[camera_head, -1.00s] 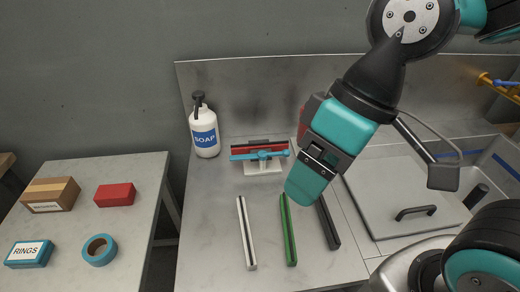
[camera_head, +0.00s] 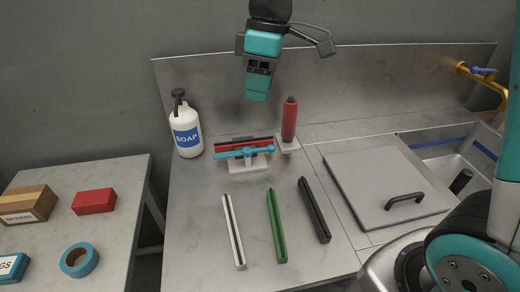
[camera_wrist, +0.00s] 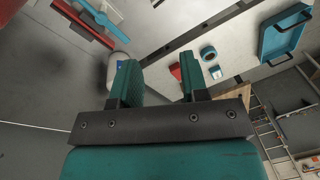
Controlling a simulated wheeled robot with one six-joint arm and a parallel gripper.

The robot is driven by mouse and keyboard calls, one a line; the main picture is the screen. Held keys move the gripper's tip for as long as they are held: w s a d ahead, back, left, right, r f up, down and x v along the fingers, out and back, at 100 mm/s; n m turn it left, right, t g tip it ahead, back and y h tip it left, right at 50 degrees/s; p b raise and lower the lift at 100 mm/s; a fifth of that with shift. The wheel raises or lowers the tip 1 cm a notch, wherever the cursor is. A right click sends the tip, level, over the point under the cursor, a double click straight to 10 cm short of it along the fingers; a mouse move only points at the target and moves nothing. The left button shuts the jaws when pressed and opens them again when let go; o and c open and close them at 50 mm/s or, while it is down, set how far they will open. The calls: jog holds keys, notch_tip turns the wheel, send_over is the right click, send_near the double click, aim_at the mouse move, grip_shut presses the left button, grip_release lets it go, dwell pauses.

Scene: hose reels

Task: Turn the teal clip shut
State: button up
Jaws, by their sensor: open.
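In the wrist view the teal clip (camera_wrist: 104,20) is at the top left, next to the red bar (camera_wrist: 84,24). My gripper (camera_head: 257,95) hangs above and behind the stand, apart from the clip. In the wrist view its two fingers (camera_wrist: 160,84) are spread with nothing between them.
A soap bottle (camera_head: 186,128) stands left of the stand, and a red cylinder (camera_head: 289,120) on a small base stands to its right. White (camera_head: 233,232), green (camera_head: 277,228) and black (camera_head: 314,210) strips lie in front. A lidded sink (camera_head: 385,180) is at the right.

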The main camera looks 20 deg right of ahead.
jog(key=w+d+f+n+g+h+b, duration=0.1)
jog(key=w+d+f+n, duration=0.2)
jog(key=w, duration=0.5)
jog(key=w+d+f+n+h+b, duration=0.1)
jog(key=w+d+f, duration=0.2)
jog(key=w+f, duration=0.35)
jog(key=p, duration=0.2)
send_near(245, 152)
jog(key=d+f, duration=0.1)
jog(key=f, duration=0.2)
jog(key=s+d+f, duration=0.1)
jog(key=d+f, duration=0.3)
jog(key=f, duration=0.1)
jog(key=shift+s+d+f, duration=0.1)
jog(key=shift+s+f, duration=0.15)
jog(key=shift+f, duration=0.05)
grip_shut()
